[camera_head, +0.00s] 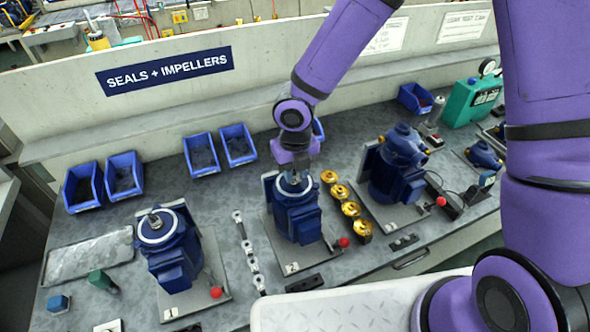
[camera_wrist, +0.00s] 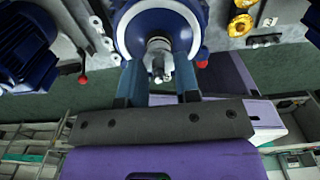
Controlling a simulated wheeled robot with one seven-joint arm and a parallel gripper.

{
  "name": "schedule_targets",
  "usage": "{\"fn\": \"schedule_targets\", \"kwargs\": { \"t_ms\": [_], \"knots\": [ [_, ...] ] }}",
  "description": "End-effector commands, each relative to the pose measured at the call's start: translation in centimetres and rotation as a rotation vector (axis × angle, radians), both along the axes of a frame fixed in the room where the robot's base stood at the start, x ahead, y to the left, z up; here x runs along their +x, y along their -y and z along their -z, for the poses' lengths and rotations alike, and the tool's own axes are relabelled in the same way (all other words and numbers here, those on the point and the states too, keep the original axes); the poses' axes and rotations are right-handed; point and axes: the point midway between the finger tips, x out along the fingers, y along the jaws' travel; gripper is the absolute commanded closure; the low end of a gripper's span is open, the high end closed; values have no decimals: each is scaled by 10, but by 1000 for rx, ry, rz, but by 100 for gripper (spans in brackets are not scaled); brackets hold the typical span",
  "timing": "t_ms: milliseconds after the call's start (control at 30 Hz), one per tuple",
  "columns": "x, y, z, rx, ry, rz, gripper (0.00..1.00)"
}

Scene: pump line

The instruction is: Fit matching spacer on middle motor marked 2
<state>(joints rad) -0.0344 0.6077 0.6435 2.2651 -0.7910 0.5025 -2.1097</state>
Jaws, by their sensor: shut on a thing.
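The middle motor (camera_head: 297,218) is blue and stands on a grey plate marked 2 (camera_head: 291,267). My gripper (camera_head: 294,172) is right over the top of this motor, at its shaft. In the wrist view, the two fingers of my gripper (camera_wrist: 160,68) reach to the motor's white-ringed face (camera_wrist: 128,35). They are shut on a small silver spacer (camera_wrist: 158,46) at the shaft. The fingers partly hide it, and I cannot tell how far down it sits. A row of silver parts (camera_head: 246,246) lies left of the plate.
Gold impellers (camera_head: 350,208) stand in a row right of the middle motor. A left motor (camera_head: 167,245) and a right motor (camera_head: 399,165) stand on either side. Blue bins (camera_head: 123,177) line the back. A red knob (camera_head: 344,242) sits at the middle plate's front corner.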

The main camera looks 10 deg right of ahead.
Motion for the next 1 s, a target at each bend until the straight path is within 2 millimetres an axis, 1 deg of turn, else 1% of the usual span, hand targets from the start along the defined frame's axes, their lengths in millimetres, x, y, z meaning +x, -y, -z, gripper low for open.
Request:
{"fn": "schedule_targets", "kwargs": {
  "t_ms": [500, 533, 633, 667, 833, 867, 900, 967, 1000],
  "knots": [
    [0, 0, 2, 0, 0, 0, 92],
    [0, 0, 1, 0, 0, 0, 66],
    [0, 0, 1, 0, 0, 0, 43],
    [0, 0, 1, 0, 0, 0, 40],
    [0, 0, 1, 0, 0, 0, 40],
    [0, 0, 1, 0, 0, 0, 36],
    [0, 0, 1, 0, 0, 0, 27],
    [0, 0, 1, 0, 0, 0, 13],
    [0, 0, 1, 0, 0, 0, 11]
  ]
}}
